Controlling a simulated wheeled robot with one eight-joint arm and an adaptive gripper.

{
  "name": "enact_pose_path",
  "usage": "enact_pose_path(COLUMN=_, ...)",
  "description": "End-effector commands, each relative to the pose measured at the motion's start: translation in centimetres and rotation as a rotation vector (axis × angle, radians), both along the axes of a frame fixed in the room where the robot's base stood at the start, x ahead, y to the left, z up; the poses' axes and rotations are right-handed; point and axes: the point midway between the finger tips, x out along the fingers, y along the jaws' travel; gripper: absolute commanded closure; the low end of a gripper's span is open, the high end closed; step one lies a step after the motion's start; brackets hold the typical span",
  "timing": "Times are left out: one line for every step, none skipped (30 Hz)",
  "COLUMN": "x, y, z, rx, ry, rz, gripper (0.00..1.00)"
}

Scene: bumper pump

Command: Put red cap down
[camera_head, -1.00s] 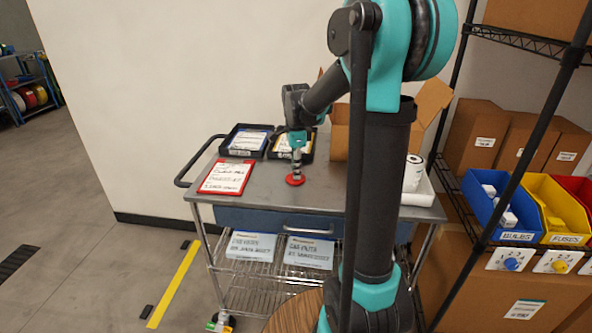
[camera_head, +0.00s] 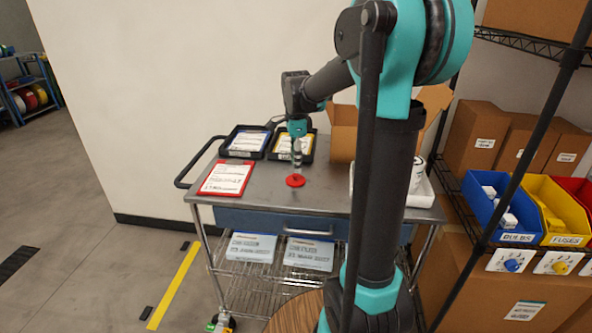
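A red clipboard (camera_head: 226,178) lies left of the cap. Two black trays (camera_head: 246,141) with papers stand behind it. An open cardboard box (camera_head: 343,130) and a white tray (camera_head: 420,192) stand to the right. The cart top around the cap is clear.

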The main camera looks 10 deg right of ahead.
Motion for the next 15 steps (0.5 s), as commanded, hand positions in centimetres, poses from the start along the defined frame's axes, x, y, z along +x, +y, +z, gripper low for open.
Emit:
enact_pose_path(x=0.0, y=0.0, z=1.2, rx=0.000, ry=0.000, rz=0.000, gripper=0.61)
enact_pose_path(x=0.0, y=0.0, z=1.8, rx=0.000, ry=0.000, rz=0.000, gripper=0.61)
enact_pose_path(x=-0.1, y=0.0, z=2.6, rx=0.000, ry=0.000, rz=0.000, gripper=0.61)
enact_pose_path(x=0.0, y=0.0, z=3.2, rx=0.000, ry=0.000, rz=0.000, gripper=0.61)
enact_pose_path(x=0.0, y=0.0, z=3.7, rx=0.000, ry=0.000, rz=0.000, gripper=0.61)
enact_pose_path(x=0.0, y=0.0, z=4.5, rx=0.000, ry=0.000, rz=0.000, gripper=0.61)
enact_pose_path(x=0.0, y=0.0, z=5.0, rx=0.000, ry=0.000, rz=0.000, gripper=0.61)
enact_pose_path(x=0.0, y=0.0, z=5.5, rx=0.000, ry=0.000, rz=0.000, gripper=0.61)
enact_pose_path(x=0.0, y=0.0, z=6.0, rx=0.000, ry=0.000, rz=0.000, gripper=0.61)
enact_pose_path(x=0.0, y=0.0, z=6.4, rx=0.000, ry=0.000, rz=0.000, gripper=0.61)
enact_pose_path(x=0.0, y=0.0, z=6.8, rx=0.000, ry=0.000, rz=0.000, gripper=0.61)
enact_pose_path(x=0.0, y=0.0, z=7.1, rx=0.000, ry=0.000, rz=0.000, gripper=0.61)
enact_pose_path(x=0.0, y=0.0, z=7.4, rx=0.000, ry=0.000, rz=0.000, gripper=0.61)
enact_pose_path(x=0.0, y=0.0, z=7.6, rx=0.000, ry=0.000, rz=0.000, gripper=0.61)
enact_pose_path(x=0.0, y=0.0, z=7.8, rx=0.000, ry=0.000, rz=0.000, gripper=0.61)
